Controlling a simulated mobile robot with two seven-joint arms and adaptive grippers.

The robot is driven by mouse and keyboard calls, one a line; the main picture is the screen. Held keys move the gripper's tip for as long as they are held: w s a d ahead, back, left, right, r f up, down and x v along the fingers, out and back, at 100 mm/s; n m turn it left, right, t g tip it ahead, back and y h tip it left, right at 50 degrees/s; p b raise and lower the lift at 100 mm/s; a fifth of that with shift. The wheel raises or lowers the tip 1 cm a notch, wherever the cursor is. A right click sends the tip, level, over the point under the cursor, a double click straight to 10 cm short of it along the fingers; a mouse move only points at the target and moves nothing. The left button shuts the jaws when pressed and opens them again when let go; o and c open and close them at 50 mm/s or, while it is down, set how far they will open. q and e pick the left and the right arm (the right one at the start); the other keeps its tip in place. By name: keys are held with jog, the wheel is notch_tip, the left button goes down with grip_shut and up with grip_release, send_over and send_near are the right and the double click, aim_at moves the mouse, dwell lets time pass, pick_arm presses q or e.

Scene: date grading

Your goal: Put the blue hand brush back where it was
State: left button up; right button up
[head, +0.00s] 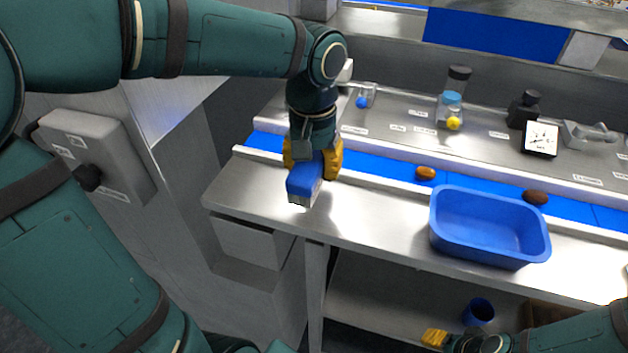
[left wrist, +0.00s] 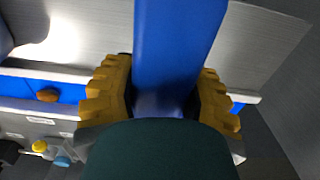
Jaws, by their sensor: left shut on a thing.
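The blue hand brush (head: 303,185) is held in my left gripper (head: 313,160) near the left end of the steel bench, over its front strip and the blue belt. The brush's pale end points toward the front of the bench. In the left wrist view the blue brush (left wrist: 178,45) runs up between the yellow fingers of my left gripper (left wrist: 165,95), which are shut on it. I cannot tell whether the brush touches the bench. My right gripper (head: 436,339) shows low at the right, with a yellow fingertip; its opening is unclear.
A blue tub (head: 489,260) stands on the front strip at right. An orange-brown date (head: 426,173) and a dark date (head: 535,197) lie on the blue belt (head: 380,165). Jars, a black bottle (head: 523,110) and a small clock-like display (head: 540,138) stand behind. A blue cup (head: 479,312) sits below.

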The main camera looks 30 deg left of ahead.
aim_at(314, 153)
pick_arm(q)
jog(key=shift+w+f, duration=0.1)
jog(key=shift+f, duration=1.9)
jog(key=shift+f+b, duration=0.3)
jog(key=shift+b, duration=0.15)
jog(key=o, duration=1.2)
jog(key=shift+r, duration=0.1)
jog(key=shift+r+p, duration=0.4)
jog(key=shift+r, duration=0.1)
notch_tip(314, 153, up, 12)
jog(key=shift+f+p, duration=0.25)
jog(key=shift+p, duration=0.3)
